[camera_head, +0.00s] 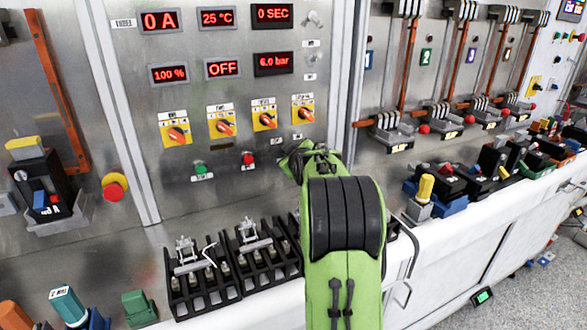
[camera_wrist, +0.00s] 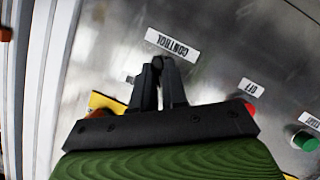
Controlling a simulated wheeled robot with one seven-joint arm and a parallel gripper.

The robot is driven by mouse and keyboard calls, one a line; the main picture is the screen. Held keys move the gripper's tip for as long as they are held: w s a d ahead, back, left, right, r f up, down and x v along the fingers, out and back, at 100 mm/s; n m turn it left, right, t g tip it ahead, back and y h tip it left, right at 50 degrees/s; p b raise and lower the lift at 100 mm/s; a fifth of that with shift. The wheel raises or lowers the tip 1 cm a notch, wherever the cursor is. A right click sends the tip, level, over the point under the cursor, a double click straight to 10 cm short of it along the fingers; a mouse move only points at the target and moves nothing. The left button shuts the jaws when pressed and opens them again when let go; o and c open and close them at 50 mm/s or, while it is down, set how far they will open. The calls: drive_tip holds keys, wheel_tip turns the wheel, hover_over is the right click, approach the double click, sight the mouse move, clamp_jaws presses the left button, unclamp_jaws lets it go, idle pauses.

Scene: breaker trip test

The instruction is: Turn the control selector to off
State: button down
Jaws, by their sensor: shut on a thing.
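My green gripper is up against the grey metal panel (camera_head: 340,95), right of the red button, with its fingertips mostly hidden by my arm in the head view. In the wrist view the two black fingers (camera_wrist: 160,78) are close together around a small dark piece, the control selector (camera_wrist: 158,63). It sits right beside a white CONTROL label (camera_wrist: 173,45), which reads upside down there. Which way the selector points cannot be made out. In the head view my arm hides the selector.
A red button (camera_head: 248,158) and a green button (camera_head: 200,167) are left of my gripper. Several orange rotary knobs on yellow plates (camera_head: 265,118) sit above. Red displays (camera_head: 223,68) are higher up. Black breaker units (camera_head: 190,285) stand on the ledge below left.

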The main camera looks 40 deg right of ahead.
drive_tip(key=shift+f+n+h+b, duration=0.15)
drive_tip(key=shift+n+h+b, duration=0.25)
drive_tip(key=shift+n+b, duration=0.55)
drive_tip(key=c, duration=1.2)
unclamp_jaws()
drive_tip(key=shift+o, duration=0.2)
drive_tip(key=shift+a, duration=0.1)
drive_tip(key=v, duration=1.5)
drive_tip(key=shift+s, duration=0.3)
drive_tip(key=shift+a, duration=0.15)
